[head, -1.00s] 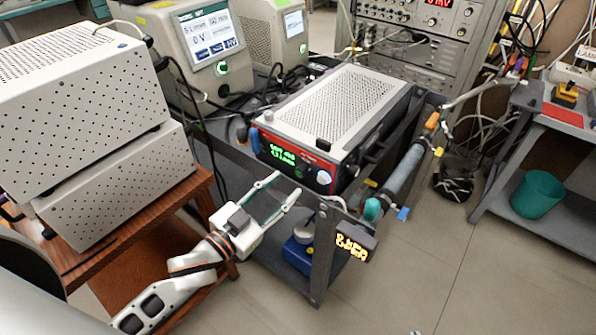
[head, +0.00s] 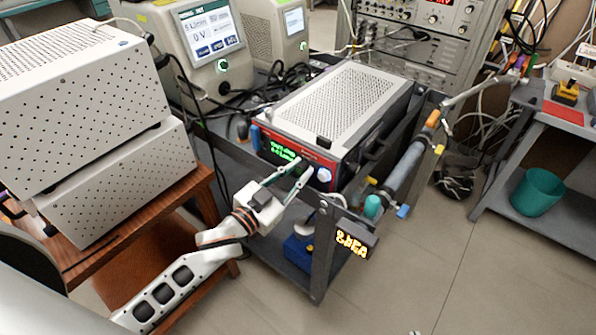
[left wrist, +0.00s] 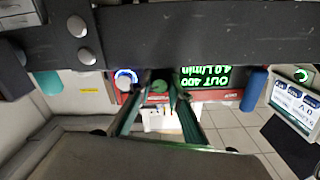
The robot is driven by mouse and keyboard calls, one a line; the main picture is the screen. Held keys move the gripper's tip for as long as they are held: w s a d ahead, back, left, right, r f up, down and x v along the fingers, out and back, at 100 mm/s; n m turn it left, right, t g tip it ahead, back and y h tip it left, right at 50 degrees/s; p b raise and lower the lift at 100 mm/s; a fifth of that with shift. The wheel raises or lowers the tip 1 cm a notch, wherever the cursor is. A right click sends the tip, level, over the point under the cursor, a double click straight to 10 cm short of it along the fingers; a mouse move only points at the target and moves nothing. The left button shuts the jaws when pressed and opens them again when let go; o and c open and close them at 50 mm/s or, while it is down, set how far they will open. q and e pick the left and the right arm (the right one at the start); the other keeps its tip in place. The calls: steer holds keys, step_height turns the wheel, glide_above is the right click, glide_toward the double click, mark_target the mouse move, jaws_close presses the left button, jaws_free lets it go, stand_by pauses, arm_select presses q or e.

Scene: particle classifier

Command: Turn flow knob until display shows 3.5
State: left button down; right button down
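The flow device (head: 318,160) is a grey box with a perforated top and a red-edged front panel on the cart. Its green-lit display (head: 278,150) is small in the head view. In the left wrist view the display (left wrist: 205,77) is upside down and appears to read about 4.0 L/min. My right gripper is out of view.
The cart's dark frame bar (left wrist: 190,38) crosses close to my left gripper. An orange-lit box (head: 356,241) hangs on the cart's front corner. Perforated white boxes (head: 110,190) stand on a wooden table at left. Floor at right front is clear.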

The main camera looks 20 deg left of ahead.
arm_select(q)
steer(key=shift+r+n+p, duration=0.15)
steer(key=shift+n+p, duration=0.25)
steer(key=shift+p, duration=0.2)
steer(key=n+p, duration=0.2)
steer(key=p, duration=0.1)
steer(key=shift+n, duration=0.3)
steer(key=n+p, duration=0.2)
steer(key=shift+p, duration=0.4)
steer(key=shift+n, duration=0.3)
steer(key=c, duration=1.8)
jaws_free()
steer(key=shift+c, duration=0.2)
